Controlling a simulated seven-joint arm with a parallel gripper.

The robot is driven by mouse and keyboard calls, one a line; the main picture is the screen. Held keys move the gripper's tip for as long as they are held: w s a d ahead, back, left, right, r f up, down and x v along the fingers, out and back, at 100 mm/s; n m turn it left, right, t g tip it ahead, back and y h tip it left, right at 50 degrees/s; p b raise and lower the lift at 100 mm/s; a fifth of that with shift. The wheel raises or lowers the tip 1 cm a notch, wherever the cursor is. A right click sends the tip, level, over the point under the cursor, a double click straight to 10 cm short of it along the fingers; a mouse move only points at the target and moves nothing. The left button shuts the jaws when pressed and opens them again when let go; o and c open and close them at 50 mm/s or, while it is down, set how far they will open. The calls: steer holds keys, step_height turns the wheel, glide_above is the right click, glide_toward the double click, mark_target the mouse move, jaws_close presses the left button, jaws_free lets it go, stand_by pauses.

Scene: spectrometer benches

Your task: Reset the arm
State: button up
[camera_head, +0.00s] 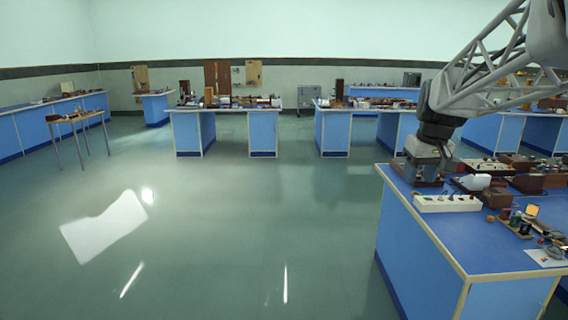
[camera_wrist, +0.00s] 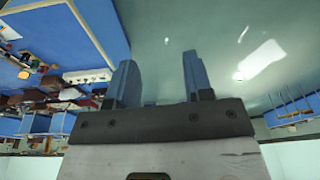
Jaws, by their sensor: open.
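My arm reaches in from the upper right in the head view. In the wrist view my gripper (camera_wrist: 159,60) shows two blue-grey fingers spread well apart. Nothing is between them. Behind them lies bare green floor (camera_wrist: 158,30). The wrist picture is turned over, with the bench (camera_wrist: 70,30) at its left.
Other blue benches (camera_head: 222,133) with instruments stand farther back. A small wooden table (camera_head: 76,118) stands at left. The floor between is open.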

steer(key=s+a+f, duration=0.4)
steer(key=s, duration=0.6)
steer(key=s+a+f+m, duration=0.1)
steer(key=s+a+f, duration=0.4)
steer(key=s, duration=0.6)
steer(key=s+a+f, duration=0.4)
steer(key=s+a, duration=0.1)
steer(key=s, duration=0.6)
steer(key=shift+f+h, duration=0.3)
steer(key=shift+h, duration=0.1)
stand_by(1.3)
